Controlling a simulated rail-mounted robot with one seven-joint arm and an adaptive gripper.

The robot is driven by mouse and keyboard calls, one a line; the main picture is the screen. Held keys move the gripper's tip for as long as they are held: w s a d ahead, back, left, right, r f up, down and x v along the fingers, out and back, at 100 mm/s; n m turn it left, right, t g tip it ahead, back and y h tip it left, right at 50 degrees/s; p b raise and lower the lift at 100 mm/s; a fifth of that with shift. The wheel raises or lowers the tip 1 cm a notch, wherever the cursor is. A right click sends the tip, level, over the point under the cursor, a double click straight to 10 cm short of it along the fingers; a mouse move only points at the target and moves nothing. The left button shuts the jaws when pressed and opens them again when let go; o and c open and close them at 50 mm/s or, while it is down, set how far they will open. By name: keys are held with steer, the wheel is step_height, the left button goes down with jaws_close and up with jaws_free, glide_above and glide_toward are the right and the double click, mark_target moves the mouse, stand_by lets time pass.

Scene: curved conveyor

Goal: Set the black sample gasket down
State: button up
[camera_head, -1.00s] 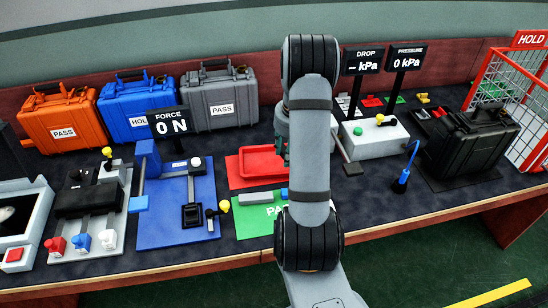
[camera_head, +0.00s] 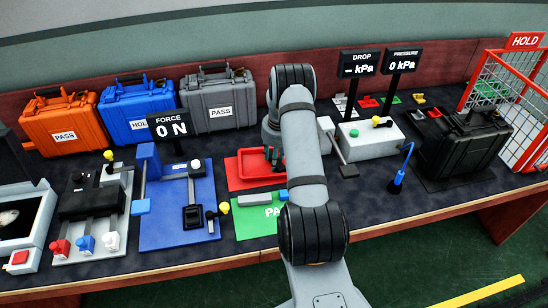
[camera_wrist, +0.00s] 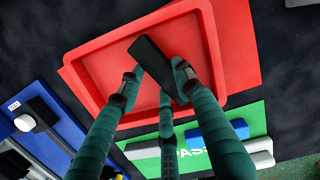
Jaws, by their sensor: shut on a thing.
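The black gasket (camera_wrist: 150,58) shows in the wrist view as a dark flat strip between my gripper's fingertips. My gripper (camera_wrist: 155,85) has green fingers and is shut on it, over the red tray (camera_wrist: 88,85). The strip lies slanted across the tray's inside; I cannot tell whether it touches the tray floor. In the head view my gripper (camera_head: 273,157) is at the red tray (camera_head: 244,164), partly hidden behind my arm, and the gasket cannot be made out there.
The red tray sits on a red mat (camera_head: 234,180). In front is a green PASS mat (camera_head: 246,223) with grey and blue blocks. A blue force fixture (camera_head: 150,215) stands to the left, a white pressure station (camera_head: 370,143) to the right. Cases line the back.

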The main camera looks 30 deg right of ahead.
steer(key=shift+f, duration=0.15)
steer(key=o, duration=1.2)
steer(key=shift+r, duration=0.25)
steer(key=r, duration=0.4)
steer(key=s+r, duration=0.1)
steer(key=r, duration=0.2)
steer(key=r+b, duration=0.1)
steer(key=r, duration=0.3)
steer(key=shift+s+r, duration=0.35)
steer(key=shift+s, duration=0.05)
